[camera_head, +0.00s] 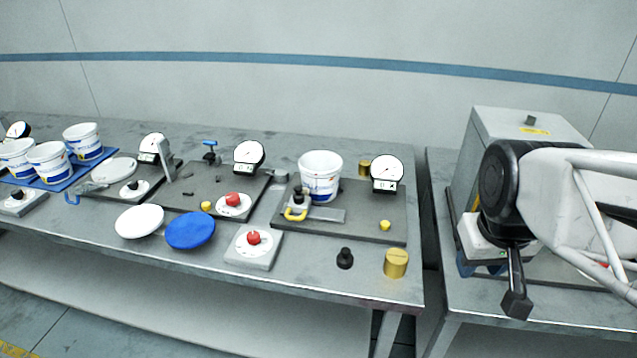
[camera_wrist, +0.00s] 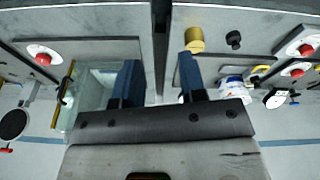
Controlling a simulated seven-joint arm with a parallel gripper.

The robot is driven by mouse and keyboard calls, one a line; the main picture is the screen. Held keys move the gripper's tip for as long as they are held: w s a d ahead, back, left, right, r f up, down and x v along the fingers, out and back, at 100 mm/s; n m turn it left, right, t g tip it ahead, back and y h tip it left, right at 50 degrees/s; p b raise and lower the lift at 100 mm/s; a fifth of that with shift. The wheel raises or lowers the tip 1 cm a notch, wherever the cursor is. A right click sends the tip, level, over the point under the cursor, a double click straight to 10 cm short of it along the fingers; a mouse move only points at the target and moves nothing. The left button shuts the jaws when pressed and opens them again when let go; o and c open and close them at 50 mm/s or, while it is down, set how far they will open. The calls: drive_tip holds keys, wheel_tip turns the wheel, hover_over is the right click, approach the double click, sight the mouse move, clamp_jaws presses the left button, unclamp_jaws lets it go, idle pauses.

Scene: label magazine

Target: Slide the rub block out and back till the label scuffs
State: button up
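The likely rub block is a small dark block with a yellow handle (camera_head: 295,213). It stands on a flat grey bar (camera_head: 328,215) on the right-hand dark plate, in front of a white tub (camera_head: 321,168) with a blue and white label. Label wear is too small to judge. The yellow handle also shows in the wrist view (camera_wrist: 259,71), beside the tub (camera_wrist: 234,87). My gripper (camera_head: 481,270) is well to the right of the block, over the second table. In the wrist view my gripper (camera_wrist: 160,82) has its two blue fingers apart with nothing between them.
A brass cylinder (camera_head: 396,263) and a black knob (camera_head: 345,258) stand at the table's front right. A dial gauge (camera_head: 386,172) stands behind the plate. A grey cabinet (camera_head: 525,130) stands by my arm. A narrow gap separates the tables. A red-button box (camera_head: 253,246) sits left.

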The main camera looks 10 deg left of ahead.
drive_tip(key=w+a+n, duration=0.4)
drive_tip(key=w+a, duration=0.2)
drive_tip(key=w, duration=0.2)
drive_tip(key=n, duration=1.2)
approach(295, 218)
drive_tip(key=shift+w+a+f, duration=0.1)
drive_tip(key=shift+w+f, duration=0.1)
drive_tip(key=shift+w, duration=0.1)
drive_tip(key=shift+f, duration=0.15)
drive_tip(key=shift+x, duration=3.8)
drive_tip(key=shift+s, duration=0.1)
clamp_jaws()
